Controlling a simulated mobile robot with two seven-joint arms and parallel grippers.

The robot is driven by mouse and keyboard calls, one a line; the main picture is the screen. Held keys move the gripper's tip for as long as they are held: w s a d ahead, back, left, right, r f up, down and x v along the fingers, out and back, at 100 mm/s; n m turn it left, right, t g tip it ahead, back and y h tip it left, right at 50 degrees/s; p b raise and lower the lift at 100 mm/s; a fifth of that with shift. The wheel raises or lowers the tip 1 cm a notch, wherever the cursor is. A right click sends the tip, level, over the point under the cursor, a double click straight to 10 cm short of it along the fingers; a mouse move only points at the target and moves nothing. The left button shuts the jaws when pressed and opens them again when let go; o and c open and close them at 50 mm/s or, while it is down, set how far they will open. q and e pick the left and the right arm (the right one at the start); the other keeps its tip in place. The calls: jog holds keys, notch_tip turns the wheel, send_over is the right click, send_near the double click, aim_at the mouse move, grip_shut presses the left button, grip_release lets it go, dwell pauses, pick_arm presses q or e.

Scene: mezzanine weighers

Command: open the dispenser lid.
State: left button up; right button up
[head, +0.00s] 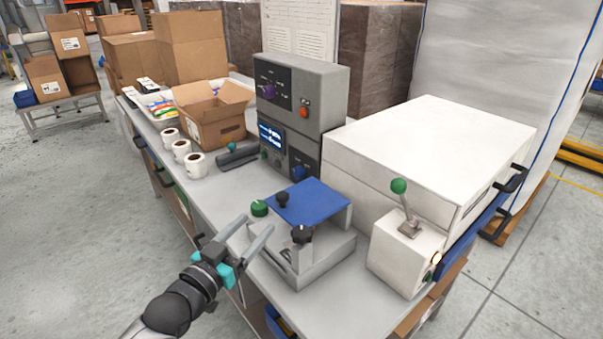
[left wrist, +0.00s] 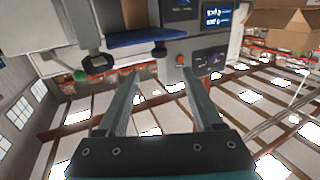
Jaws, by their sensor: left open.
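A low grey device (head: 322,261) with a blue lid (head: 312,203) stands on the bench; I take it for the dispenser. The lid lies nearly flat and looks closed, with a black knob (head: 283,200) at its left corner. Another black knob (head: 301,235) and a green knob (head: 259,208) sit near it. My left gripper (head: 257,226) is open and empty, its fingertips just left of the device, apart from the lid as far as I can tell. The left wrist view shows the blue lid (left wrist: 133,39) inverted, beyond the open fingers. My right gripper is out of view.
A grey control unit (head: 303,95) stands behind the device. A large white cabinet (head: 429,145) and a white box with a green-tipped lever (head: 406,248) stand to the right. White rolls (head: 181,150) and an open carton (head: 213,112) occupy the far bench. The bench's left edge is near my arm.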

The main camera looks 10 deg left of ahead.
pick_arm(q)
jog(key=b, duration=0.3)
send_near(289, 188)
jog(key=w+d+r, duration=0.1)
jog(key=w, duration=0.1)
jog(key=w+d+r, duration=0.2)
jog(key=w, duration=0.1)
jog(key=shift+w+d+r, duration=0.15)
jog(key=shift+w+d, duration=0.15)
jog(key=shift+d, duration=0.1)
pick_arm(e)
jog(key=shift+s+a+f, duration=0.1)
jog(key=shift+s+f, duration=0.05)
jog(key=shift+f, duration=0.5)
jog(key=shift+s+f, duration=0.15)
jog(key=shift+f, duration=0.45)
pick_arm(q)
grip_shut()
